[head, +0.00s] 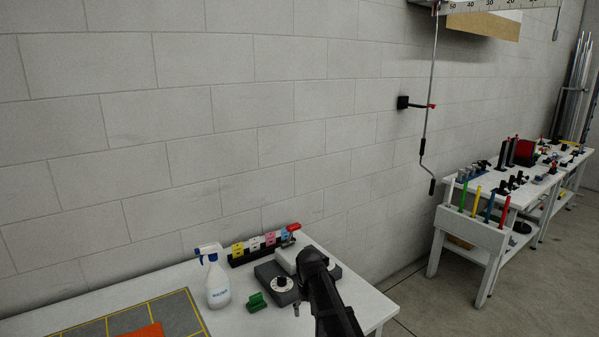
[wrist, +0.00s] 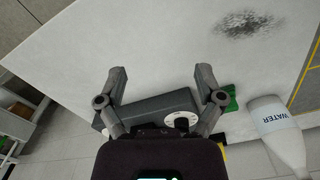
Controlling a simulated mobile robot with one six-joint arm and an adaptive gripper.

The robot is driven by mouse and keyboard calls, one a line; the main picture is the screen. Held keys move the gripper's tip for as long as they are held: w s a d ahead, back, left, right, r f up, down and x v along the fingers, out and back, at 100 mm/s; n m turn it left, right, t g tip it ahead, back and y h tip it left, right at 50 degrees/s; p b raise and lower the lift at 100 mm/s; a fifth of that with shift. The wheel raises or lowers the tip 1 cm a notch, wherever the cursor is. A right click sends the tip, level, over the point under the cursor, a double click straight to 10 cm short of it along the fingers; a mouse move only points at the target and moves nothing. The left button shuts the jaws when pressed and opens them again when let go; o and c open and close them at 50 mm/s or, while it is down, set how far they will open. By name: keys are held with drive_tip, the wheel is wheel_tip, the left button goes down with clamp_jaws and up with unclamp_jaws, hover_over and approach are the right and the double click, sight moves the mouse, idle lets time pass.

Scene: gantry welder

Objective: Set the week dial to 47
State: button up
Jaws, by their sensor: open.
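A dark grey box (head: 268,270) stands on the white table in the head view. A white dial with a dark knob (head: 282,284) is on its left part. Another white dial (head: 335,271) shows partly behind my arm. The numbers are too small to read, and I cannot tell which one is the week dial.
A spray bottle (head: 216,279) and a green object (head: 257,302) stand left of the box. A rack of coloured tags (head: 262,245) is behind it, near the wall. A grid mat (head: 176,308) lies at the left. The table front right is clear.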

drive_tip(key=s+d+f+m+b, duration=0.1)
drive_tip(key=s+d+f+b, duration=0.2)
drive_tip(key=s+d, duration=0.4)
drive_tip(key=s+d+f+m+b, duration=0.1)
drive_tip(key=s+d+f+b, duration=0.2)
drive_tip(key=s+d, duration=0.4)
drive_tip(key=s, duration=0.4)
drive_tip(key=shift+s+d+f+m, duration=0.15)
drive_tip(key=shift+s+f+m, duration=0.15)
drive_tip(key=shift+f, duration=0.05)
idle(0.9)
